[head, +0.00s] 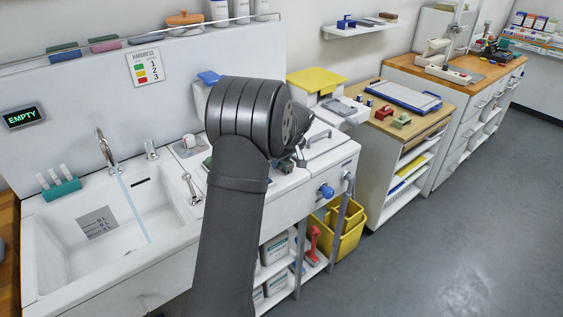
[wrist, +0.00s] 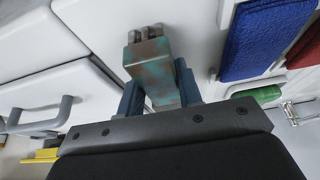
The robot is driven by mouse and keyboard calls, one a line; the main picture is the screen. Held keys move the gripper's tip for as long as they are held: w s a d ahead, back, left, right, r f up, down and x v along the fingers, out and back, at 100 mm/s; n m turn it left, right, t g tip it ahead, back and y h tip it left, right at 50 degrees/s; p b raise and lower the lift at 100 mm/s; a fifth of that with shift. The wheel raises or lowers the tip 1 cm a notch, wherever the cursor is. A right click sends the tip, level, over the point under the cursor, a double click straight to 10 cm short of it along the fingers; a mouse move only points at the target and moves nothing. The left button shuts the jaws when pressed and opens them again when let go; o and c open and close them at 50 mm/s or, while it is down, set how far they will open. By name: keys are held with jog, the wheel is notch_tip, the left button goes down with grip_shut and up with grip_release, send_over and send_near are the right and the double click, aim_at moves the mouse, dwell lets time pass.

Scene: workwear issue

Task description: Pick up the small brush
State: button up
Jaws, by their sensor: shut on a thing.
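In the wrist view my gripper (wrist: 160,88) is shut on a mottled brown and teal block-like thing (wrist: 150,58). Its narrower end is between the blue-grey fingers, and short grey stubs stand at its far end. I cannot tell for sure whether it is the small brush. No other thing that is clearly a small brush shows. In the head view my arm hides most of the gripper and what it holds, over the white counter right of the sink.
The sink (head: 55,250) with running water is at left. A white counter with a grey handle (wrist: 45,118) lies beyond my gripper. Blue cloth (wrist: 252,40), red cloth (wrist: 308,48) and a green thing (wrist: 258,94) are at right. A yellow bucket (head: 350,232) stands low.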

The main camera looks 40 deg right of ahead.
jog(key=r, duration=0.5)
jog(key=shift+s+d, duration=0.1)
jog(key=shift+s, duration=0.1)
jog(key=s+d+r, duration=0.2)
jog(key=s+r, duration=0.4)
jog(key=s, duration=0.4)
jog(key=w+a+m, duration=0.1)
jog(key=w+a, duration=0.9)
jog(key=a, duration=0.5)
jog(key=w+a+m, duration=0.1)
jog(key=w+a, duration=1)
jog(key=a, duration=0.5)
jog(key=s+a+f+n, duration=0.1)
jog(key=s+a+f, duration=0.2)
jog(key=a+f, duration=0.6)
jog(key=s+a+f+n, duration=0.1)
jog(key=s+a+f, duration=0.35)
jog(key=a, duration=0.75)
jog(key=s+d+r+n+g+y, duration=0.1)
jog(key=s+d+r+n+y, duration=0.2)
jog(key=s+d+r+n, duration=0.35)
jog(key=w+f+n, duration=0.2)
jog(key=w, duration=1.3)
jog(key=shift+w+a+f+n, duration=0.15)
jog(key=shift+w+a+n, duration=0.1)
jog(key=shift+w+n, duration=0.1)
